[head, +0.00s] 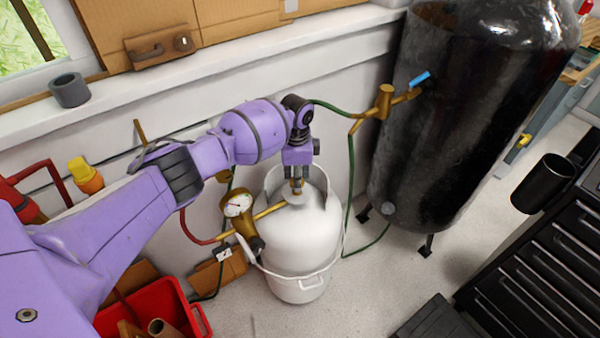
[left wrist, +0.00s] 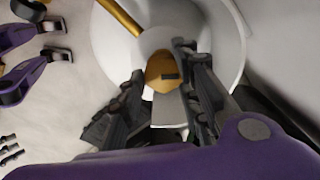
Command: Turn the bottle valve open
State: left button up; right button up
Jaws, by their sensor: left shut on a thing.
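A white gas bottle (head: 298,245) stands upright on the floor in the head view. Its brass valve (head: 296,187) is at the top centre, inside the collar, and shows in the left wrist view as a gold knob (left wrist: 161,72). My left gripper (head: 296,181) points down at the valve from above and is shut on it. In the left wrist view the fingers (left wrist: 160,88) sit on both sides of the knob and hide part of it. My right gripper is not in view.
A brass pipe with a round gauge (head: 237,205) is left of the bottle. A tall black tank (head: 460,120) stands at the right rear, with a blue-handled valve (head: 419,79). A red crate (head: 165,300) is at lower left, and black drawers (head: 540,250) at right.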

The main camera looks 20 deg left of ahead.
pick_arm(q)
jog(key=n, duration=0.1)
jog(key=n+p, duration=0.1)
jog(key=shift+s+d+n, duration=0.15)
jog(key=shift+d+n, duration=0.1)
jog(key=shift+n, duration=0.15)
jog(key=n+p, duration=0.1)
jog(key=n, duration=0.2)
jog(key=shift+d+f+n, duration=0.1)
jog(key=shift+n, duration=0.3)
jog(key=n, duration=0.3)
jog(key=shift+p, duration=0.35)
jog(key=n, duration=0.4)
jog(key=shift+w, duration=0.2)
jog(key=shift+n, duration=0.4)
jog(key=shift+w, duration=0.1)
jog(key=o, duration=1.1)
jog(key=shift+w, duration=0.1)
